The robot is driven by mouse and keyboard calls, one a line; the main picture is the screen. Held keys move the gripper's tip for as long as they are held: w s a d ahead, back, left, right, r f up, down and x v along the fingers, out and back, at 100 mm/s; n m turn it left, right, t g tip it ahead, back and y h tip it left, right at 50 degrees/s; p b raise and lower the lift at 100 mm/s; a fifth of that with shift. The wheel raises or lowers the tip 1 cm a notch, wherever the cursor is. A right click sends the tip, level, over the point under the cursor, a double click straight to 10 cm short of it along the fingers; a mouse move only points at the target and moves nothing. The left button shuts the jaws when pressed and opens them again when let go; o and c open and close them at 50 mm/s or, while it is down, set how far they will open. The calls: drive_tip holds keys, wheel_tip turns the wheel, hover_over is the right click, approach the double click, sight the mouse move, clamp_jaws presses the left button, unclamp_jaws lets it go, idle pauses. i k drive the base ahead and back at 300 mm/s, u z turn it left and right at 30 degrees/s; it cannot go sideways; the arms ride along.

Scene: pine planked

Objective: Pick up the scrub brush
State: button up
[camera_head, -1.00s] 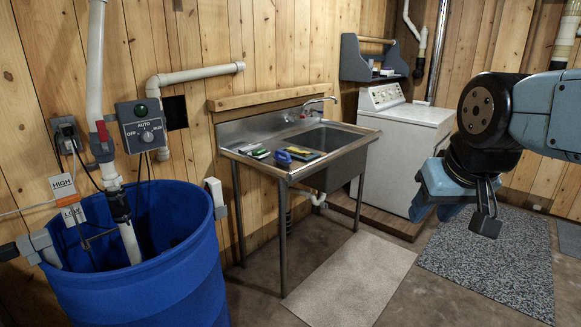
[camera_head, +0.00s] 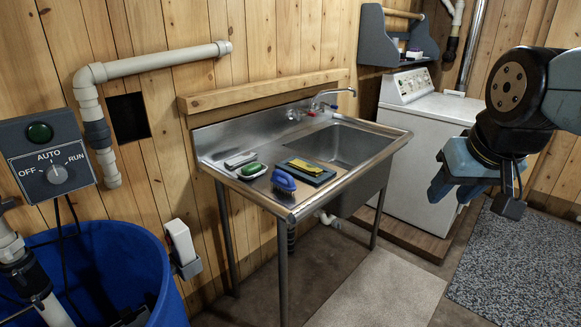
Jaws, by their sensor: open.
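The scrub brush (camera_head: 284,181) has a blue handle with bristles beneath. It lies on the drainboard of the steel sink (camera_head: 238,202), near the front edge. My gripper (camera_head: 476,190) is open and empty, well to the right of the brush, in front of the white washer. Its fingers are partly hidden by the wrist.
A blue barrel (camera_head: 140,250) with pipes and a grey control box (camera_head: 47,155) stands at the left front. The sink basin (camera_head: 345,145) lies right of the brush. A white washer (camera_head: 425,140) stands behind my gripper. A pale mat (camera_head: 385,285) covers open floor before the sink.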

sight(281, 179)
drive_tip(key=i, duration=1.2)
drive_tip(key=u, duration=0.05)
